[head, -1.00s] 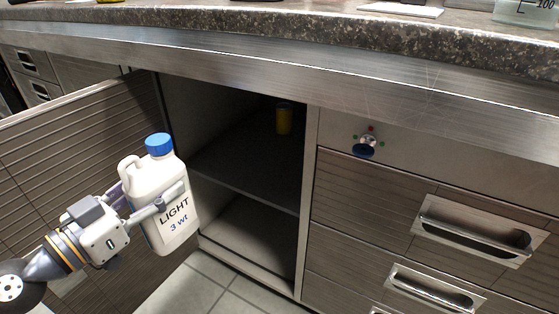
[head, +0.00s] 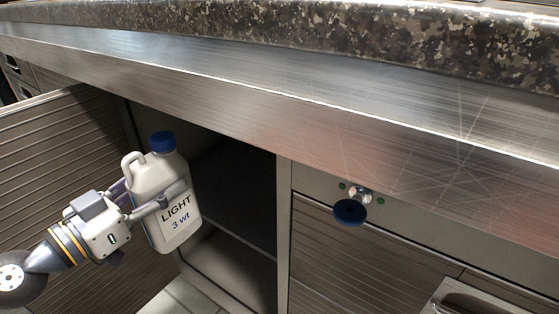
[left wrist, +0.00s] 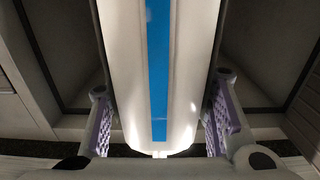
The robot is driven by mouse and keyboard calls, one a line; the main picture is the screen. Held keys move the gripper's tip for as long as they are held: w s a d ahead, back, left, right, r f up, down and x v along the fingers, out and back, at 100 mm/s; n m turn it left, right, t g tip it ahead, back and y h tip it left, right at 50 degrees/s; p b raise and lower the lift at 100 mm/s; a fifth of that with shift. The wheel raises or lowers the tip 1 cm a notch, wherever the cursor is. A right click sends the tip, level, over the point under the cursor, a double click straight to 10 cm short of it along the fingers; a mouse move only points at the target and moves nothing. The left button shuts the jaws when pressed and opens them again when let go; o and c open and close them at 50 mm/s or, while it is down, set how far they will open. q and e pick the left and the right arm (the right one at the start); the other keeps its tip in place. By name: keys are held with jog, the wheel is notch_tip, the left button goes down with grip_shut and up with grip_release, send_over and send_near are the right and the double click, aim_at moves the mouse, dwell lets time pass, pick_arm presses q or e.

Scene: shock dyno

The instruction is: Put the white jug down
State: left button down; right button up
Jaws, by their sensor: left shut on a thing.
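The white jug (head: 170,205) has a blue cap and a label reading "LIGHT 3 wt". It is close to upright in the head view, in front of the open cabinet. My left gripper (head: 150,205) is shut on the jug's body, with one finger across its front. In the left wrist view the jug (left wrist: 185,90) with a blue stripe fills the middle between the purple-padded fingers. The jug is held in the air. My right gripper is not in view.
The open cabinet (head: 235,190) has a dark inner shelf. Its door (head: 60,170) stands open at the left. A steel-edged counter (head: 300,95) runs above. A blue knob (head: 350,212) and drawers (head: 350,260) are to the right.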

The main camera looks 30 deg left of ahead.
aim_at(187, 166)
pick_arm(q)
jog(key=w, duration=0.5)
jog(key=shift+w+d+r, duration=0.15)
jog(key=shift+w+d, duration=0.2)
jog(key=w+b, duration=0.6)
jog(key=w, duration=0.7)
notch_tip(187, 166, down, 7)
jog(key=w+b, duration=0.1)
jog(key=b, duration=0.4)
jog(key=shift+d, duration=0.45)
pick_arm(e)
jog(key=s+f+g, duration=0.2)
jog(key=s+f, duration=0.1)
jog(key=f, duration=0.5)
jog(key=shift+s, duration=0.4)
pick_arm(q)
jog(key=c, duration=0.8)
grip_release()
jog(key=shift+f, duration=0.2)
jog(key=shift+c, duration=0.2)
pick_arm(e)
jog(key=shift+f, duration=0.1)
